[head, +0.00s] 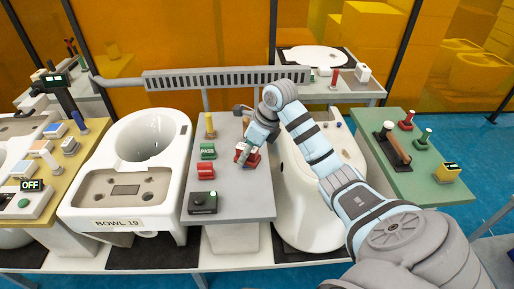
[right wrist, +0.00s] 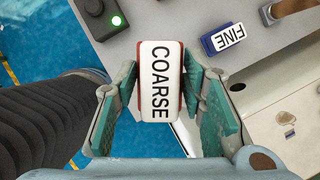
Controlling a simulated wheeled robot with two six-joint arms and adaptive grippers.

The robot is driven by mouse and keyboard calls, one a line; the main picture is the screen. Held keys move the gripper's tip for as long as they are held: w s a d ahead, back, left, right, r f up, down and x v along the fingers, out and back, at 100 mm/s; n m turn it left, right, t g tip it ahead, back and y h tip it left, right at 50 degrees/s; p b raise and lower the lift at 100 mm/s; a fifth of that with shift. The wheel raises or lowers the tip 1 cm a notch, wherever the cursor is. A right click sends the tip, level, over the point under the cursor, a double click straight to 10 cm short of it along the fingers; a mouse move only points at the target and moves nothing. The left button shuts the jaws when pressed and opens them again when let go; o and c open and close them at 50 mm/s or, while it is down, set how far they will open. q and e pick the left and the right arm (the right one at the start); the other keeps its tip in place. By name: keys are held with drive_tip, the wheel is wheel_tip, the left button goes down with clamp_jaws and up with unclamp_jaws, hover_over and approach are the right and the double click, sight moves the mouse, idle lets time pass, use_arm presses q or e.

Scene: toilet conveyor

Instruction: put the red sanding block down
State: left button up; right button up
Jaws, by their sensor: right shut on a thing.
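The red sanding block (right wrist: 160,80) has a white top face marked COARSE and red sides. My right gripper (right wrist: 158,92) is shut on it, with one finger on each side. In the head view the block (head: 247,156) shows red and white at the fingertips of my right gripper (head: 251,150), over the right part of the grey table. I cannot tell whether it touches the tabletop. My left gripper is not in view.
A blue block marked FINE (right wrist: 228,38) lies on the table (head: 239,206). A green PASS stamp (head: 207,151), a red stamp (head: 205,170) and a black button box (head: 203,202) stand left. White toilet bowls flank the table. Its front right is clear.

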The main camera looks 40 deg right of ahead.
sight(245, 144)
drive_tip(key=r, duration=0.1)
drive_tip(key=r+b, duration=0.1)
drive_tip(key=w+r+n+b, duration=0.1)
drive_tip(key=shift+d+r+y, duration=0.25)
drive_tip(key=shift+d+y, duration=0.05)
drive_tip(key=shift+d, duration=0.1)
drive_tip(key=f+b, duration=0.2)
drive_tip(key=b, duration=0.1)
drive_tip(key=f+b, duration=0.3)
drive_tip(key=s+f+b, duration=0.1)
drive_tip(key=f+b, duration=0.2)
drive_tip(key=shift+a, duration=0.1)
wheel_tip(245, 144, down, 10)
drive_tip(key=shift+w+r, duration=0.1)
drive_tip(key=shift+r, duration=0.1)
drive_tip(key=shift+w+f, duration=0.1)
drive_tip(key=shift+f, duration=0.3)
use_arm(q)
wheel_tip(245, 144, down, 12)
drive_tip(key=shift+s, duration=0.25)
use_arm(e)
drive_tip(key=o, duration=1.1)
drive_tip(key=shift+r, duration=0.3)
use_arm(q)
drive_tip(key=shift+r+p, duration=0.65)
drive_tip(key=shift+p, duration=0.15)
use_arm(e)
drive_tip(key=v, duration=1.2)
